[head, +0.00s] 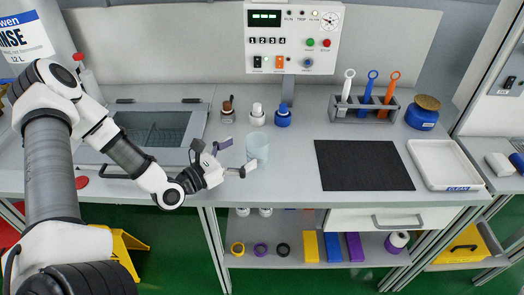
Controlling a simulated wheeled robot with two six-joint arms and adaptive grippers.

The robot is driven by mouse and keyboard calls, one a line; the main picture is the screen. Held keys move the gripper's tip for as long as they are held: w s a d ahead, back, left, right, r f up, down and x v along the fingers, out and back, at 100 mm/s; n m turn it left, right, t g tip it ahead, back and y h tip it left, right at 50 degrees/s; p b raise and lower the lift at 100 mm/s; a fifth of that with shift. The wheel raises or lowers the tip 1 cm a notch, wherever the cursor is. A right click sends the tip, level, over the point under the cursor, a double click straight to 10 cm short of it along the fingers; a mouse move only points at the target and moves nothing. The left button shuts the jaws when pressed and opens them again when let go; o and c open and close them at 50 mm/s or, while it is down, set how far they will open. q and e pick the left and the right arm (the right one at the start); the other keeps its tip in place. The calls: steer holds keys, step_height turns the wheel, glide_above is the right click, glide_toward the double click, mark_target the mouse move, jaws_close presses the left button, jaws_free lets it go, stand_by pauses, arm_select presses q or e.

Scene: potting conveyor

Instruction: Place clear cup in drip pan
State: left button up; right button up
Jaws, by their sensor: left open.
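A clear, pale cup (258,148) stands upright on the grey bench, left of centre. My left gripper (238,158) comes in from the left with its fingers spread and points at the cup. One fingertip is close to the cup's lower left side; whether it touches cannot be told. A shallow white tray (430,165) with a blue label on its front edge lies at the right end of the bench, and looks empty. A grey recessed basin (200,125) is set in the bench on the left, partly behind my arm. Which of these is the drip pan is not marked legibly. My right gripper is out of view.
Small bottles with brown (228,108), white (257,115) and blue (283,116) tops stand behind the cup. A black mat (364,166) lies left of the tray. A rack (362,108) of coloured tools and a blue jar (423,113) stand behind. The bench between cup and mat is clear.

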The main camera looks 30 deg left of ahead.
mark_target(266, 137)
arm_select(q)
steer(key=shift+w+d, duration=0.1)
steer(key=x, duration=0.6)
steer(key=c, duration=1.3)
steer(key=shift+o, duration=0.2)
steer(key=shift+r, duration=0.15)
